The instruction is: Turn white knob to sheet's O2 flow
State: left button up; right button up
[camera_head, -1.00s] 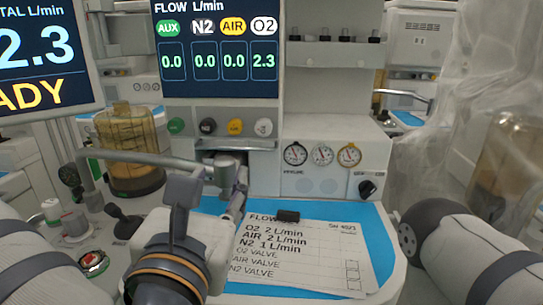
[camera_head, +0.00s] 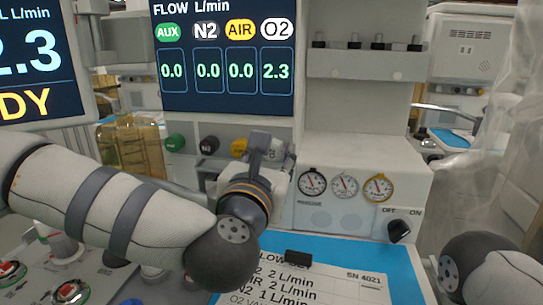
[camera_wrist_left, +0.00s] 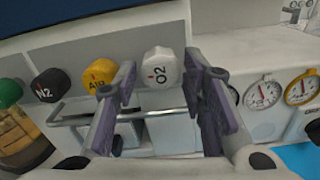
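The white O2 knob (camera_wrist_left: 161,67) is in the left wrist view, between and just beyond my left gripper's (camera_wrist_left: 160,95) two fingers. The fingers are open, one on each side, with no clear contact. In the head view my left gripper (camera_head: 268,148) is in front of the knob row and mostly hides the white knob. The flow screen (camera_head: 222,105) reads O2 2.3 and 0.0 for AUX, N2 and AIR. The flow sheet (camera_head: 330,285) lies on the blue mat, partly cut off; 2 L/min lines and N2 1 L/min show. My right gripper is out of view.
The yellow AIR knob (camera_wrist_left: 99,74) and black N2 knob (camera_wrist_left: 51,85) sit left of the white knob. A rail (camera_wrist_left: 75,119) runs below them. Gauges (camera_head: 345,185) and a black OFF/ON switch (camera_head: 398,230) are to the right. A black clip (camera_head: 298,256) holds the sheet.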

pick_arm(q)
jog(key=shift+w+d, duration=0.1)
jog(key=shift+w, duration=0.2)
jog(key=c, duration=0.9)
jog(key=shift+s+r+m+p, duration=0.15)
jog(key=shift+r+m+p, duration=0.3)
jog(key=shift+m+p, duration=0.45)
jog(key=shift+f+m, duration=0.2)
jog(key=shift+m, duration=0.1)
jog(key=shift+f, duration=0.2)
jog(key=o, duration=0.9)
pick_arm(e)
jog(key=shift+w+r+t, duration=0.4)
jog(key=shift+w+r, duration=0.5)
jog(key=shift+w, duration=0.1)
pick_arm(q)
jog(key=s+a, duration=0.2)
jog(key=s, duration=0.9)
jog(key=shift+s+a, duration=0.25)
